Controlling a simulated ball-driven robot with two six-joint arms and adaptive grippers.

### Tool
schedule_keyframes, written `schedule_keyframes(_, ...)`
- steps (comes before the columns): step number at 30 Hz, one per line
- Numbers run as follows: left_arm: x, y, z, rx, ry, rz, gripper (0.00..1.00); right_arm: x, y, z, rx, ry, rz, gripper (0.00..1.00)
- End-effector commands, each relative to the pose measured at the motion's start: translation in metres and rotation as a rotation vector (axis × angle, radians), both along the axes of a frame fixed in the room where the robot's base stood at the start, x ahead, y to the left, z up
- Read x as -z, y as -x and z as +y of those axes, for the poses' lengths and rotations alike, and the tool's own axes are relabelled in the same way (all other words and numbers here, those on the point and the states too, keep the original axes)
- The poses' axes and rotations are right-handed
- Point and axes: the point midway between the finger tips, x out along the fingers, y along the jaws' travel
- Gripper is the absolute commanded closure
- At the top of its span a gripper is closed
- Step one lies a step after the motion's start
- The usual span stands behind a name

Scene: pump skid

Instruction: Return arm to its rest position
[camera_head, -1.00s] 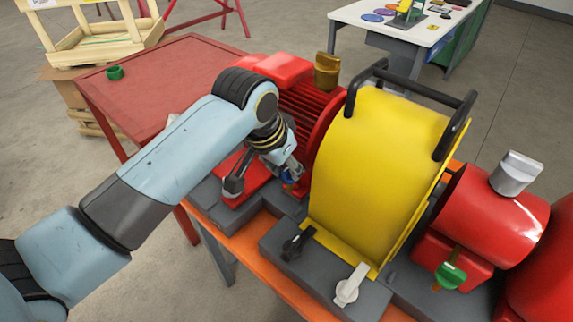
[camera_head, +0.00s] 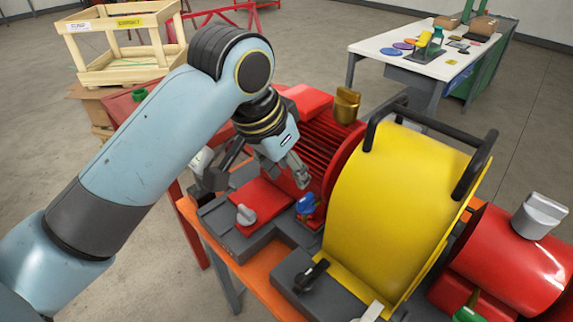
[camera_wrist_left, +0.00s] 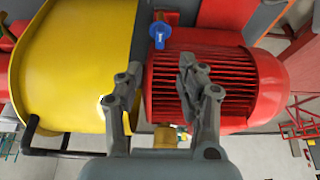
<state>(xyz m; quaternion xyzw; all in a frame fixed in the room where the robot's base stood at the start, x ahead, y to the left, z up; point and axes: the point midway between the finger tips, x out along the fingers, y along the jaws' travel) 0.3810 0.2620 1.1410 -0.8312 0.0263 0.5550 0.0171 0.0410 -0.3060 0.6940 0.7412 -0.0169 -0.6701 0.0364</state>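My left arm comes in from the left in the head view. Its gripper (camera_head: 258,178) hangs above the pump skid, beside the red finned motor (camera_head: 318,145). The wrist view shows the gripper (camera_wrist_left: 153,95) open, its two grey fingers apart with nothing between them. A blue handle (camera_head: 305,204) sits low beside the motor, clear of the fingers. It also shows at the top of the wrist view (camera_wrist_left: 160,32). My right gripper is in neither view.
A yellow guard (camera_head: 405,205) with black handles stands right of the motor. A brass cap (camera_head: 346,104) rises above the motor. A grey knob (camera_head: 245,214) sits on a red plate. A white table (camera_head: 425,62) and wooden crate (camera_head: 122,72) stand farther back.

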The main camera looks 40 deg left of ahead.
Motion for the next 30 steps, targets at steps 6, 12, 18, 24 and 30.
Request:
schedule_keyframes(6,-0.009,0.004,0.000,0.000,-0.001,0.001,0.62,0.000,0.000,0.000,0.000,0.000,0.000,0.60)
schedule_keyframes(12,-0.009,0.004,0.000,0.000,-0.001,0.001,0.62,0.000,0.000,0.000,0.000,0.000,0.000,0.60)
schedule_keyframes(18,-0.009,0.004,0.000,0.000,0.000,0.001,0.62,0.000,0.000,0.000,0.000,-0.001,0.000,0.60)
schedule_keyframes(24,-0.001,0.022,0.000,-0.001,-0.010,0.013,0.62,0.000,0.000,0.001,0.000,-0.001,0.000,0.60)
schedule_keyframes(30,0.017,0.081,0.003,-0.002,-0.052,0.042,0.62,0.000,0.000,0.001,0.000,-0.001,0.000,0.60)
